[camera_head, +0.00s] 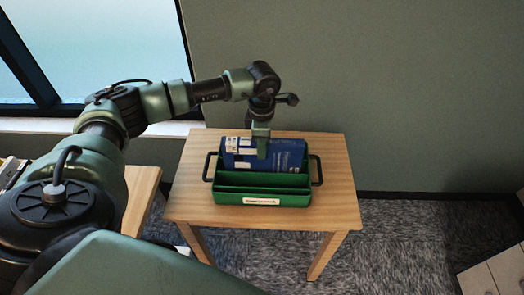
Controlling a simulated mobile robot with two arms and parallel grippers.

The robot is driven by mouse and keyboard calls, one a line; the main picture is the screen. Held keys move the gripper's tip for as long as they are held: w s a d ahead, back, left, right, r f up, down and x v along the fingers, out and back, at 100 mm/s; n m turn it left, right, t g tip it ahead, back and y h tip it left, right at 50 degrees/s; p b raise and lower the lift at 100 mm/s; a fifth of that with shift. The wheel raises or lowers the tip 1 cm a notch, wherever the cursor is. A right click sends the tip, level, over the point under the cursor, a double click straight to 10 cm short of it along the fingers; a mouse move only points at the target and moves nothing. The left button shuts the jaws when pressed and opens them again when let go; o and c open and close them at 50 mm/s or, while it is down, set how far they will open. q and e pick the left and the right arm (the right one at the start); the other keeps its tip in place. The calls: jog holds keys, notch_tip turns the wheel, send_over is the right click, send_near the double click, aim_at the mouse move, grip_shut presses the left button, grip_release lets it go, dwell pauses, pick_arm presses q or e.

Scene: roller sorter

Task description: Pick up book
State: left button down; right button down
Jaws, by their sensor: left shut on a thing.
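A blue book (287,155) with white print stands upright in the back compartment of a green caddy (262,198). The book's lower part is hidden behind the caddy's dividers. My left gripper (261,149) reaches down from above and is shut on the book near its middle. One finger shows on the book's front face. I cannot tell whether the book touches the bottom of the caddy. My right gripper is not in view.
The caddy has black side handles and a white label in front. It stands on a small wooden table (335,213). Other compartments look empty. A wall is behind, a window at upper left, and another wooden surface (142,190) at left.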

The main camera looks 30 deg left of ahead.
pick_arm(q)
notch_tip(320, 180, up, 18)
jog(key=b, duration=0.3)
jog(key=shift+b, duration=0.35)
